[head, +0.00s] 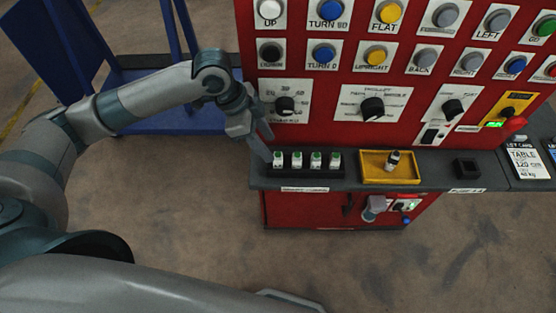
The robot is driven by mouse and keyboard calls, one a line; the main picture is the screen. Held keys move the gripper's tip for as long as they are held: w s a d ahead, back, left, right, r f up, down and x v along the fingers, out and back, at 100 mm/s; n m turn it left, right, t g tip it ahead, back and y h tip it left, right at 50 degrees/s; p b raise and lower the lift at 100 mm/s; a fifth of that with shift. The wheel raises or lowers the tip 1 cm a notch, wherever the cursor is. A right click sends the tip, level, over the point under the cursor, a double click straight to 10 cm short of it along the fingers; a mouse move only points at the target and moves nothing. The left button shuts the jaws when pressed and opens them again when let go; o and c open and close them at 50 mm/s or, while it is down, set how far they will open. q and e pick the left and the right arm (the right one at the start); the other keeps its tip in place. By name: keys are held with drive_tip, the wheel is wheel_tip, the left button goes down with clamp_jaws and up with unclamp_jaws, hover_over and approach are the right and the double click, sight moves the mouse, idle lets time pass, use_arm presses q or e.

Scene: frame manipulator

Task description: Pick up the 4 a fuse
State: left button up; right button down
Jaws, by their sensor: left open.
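Several white fuses with green tops stand upright in a row in a black rack (308,172) on the left of the grey shelf. They are the leftmost fuse (278,159), the second (297,160), the third (316,160) and the rightmost (335,160). Their ratings are too small to read, so I cannot tell which is the 4 A fuse. My left gripper (264,144) is open, just above and left of the leftmost fuse, with its fingers pointing down toward the rack's left end. I see nothing held in it. My right gripper is not in view.
A yellow tray (370,179) on the shelf holds a small dark and white object (393,160). A black square holder (466,168) is further right. The red panel (330,85) with buttons and knobs rises behind the shelf (430,176). A blue frame (160,120) stands left.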

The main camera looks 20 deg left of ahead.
sight(275, 155)
use_arm(q)
drive_tip(key=shift+s+d+f+p, duration=0.1)
drive_tip(key=shift+d+f+p, duration=0.25)
drive_tip(key=shift+f, duration=0.15)
drive_tip(key=p+x, duration=0.1)
drive_tip(key=x, duration=0.2)
drive_tip(key=shift+d, duration=0.15)
drive_tip(key=shift+d+f, duration=0.1)
drive_tip(key=shift+f, duration=0.35)
clamp_jaws()
